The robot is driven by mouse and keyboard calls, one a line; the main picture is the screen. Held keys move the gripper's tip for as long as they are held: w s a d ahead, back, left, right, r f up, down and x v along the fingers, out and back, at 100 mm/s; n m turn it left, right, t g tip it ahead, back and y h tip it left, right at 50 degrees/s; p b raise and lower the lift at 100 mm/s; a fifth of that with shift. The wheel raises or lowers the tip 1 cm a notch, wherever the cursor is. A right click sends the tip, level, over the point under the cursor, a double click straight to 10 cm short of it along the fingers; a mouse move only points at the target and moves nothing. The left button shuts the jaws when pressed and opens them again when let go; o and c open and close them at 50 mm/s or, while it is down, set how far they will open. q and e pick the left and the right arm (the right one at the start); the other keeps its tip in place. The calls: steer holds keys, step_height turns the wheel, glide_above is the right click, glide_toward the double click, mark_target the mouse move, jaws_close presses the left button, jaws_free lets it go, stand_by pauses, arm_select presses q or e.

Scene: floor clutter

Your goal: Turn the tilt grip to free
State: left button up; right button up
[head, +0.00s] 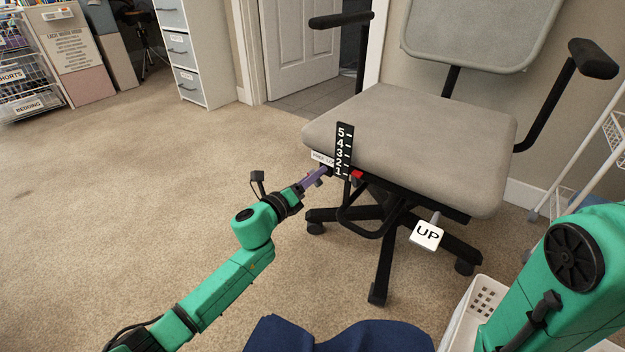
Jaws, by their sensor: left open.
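The office chair has a grey seat (410,140) with a white label (322,158) on its front left edge; the lettering is small and partly covered. My left gripper (326,171) is at the seat's underside just below this label, left of the number scale. It is open, and its purple fingers point at the seat edge. The tilt grip cannot be made out clearly; it seems hidden at the fingertips, and whether they touch it cannot be told. My right gripper is not in view; only my right arm shows at the lower right.
A black scale (344,150) numbered 1 to 5 stands at the seat's front, with a red pointer (357,175) by 1. An UP tag (427,234) hangs under the seat. Carpet at left is clear.

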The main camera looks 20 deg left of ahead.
arm_select(q)
jaws_close()
